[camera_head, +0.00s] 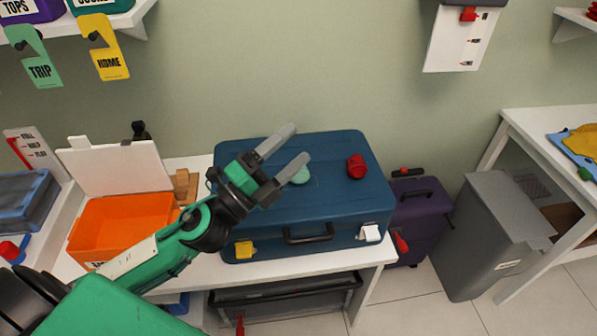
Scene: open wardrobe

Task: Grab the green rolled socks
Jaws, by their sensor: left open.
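A pale green round item (301,176), which looks like the green rolled socks, rests on top of the closed blue suitcase (330,205). My left gripper (297,143) reaches in from the left over the suitcase. Its two grey fingers are spread apart, with nothing seen between them. The green item shows just beyond the lower finger, which overlaps it in the picture and partly hides it; I cannot tell whether they touch. My right gripper is not in view.
A red rolled item (357,166) lies on the suitcase to the right. An orange box (122,226) with an open white lid stands on the white table (275,272) at left. A purple suitcase (420,208) and grey bin (490,238) stand at right.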

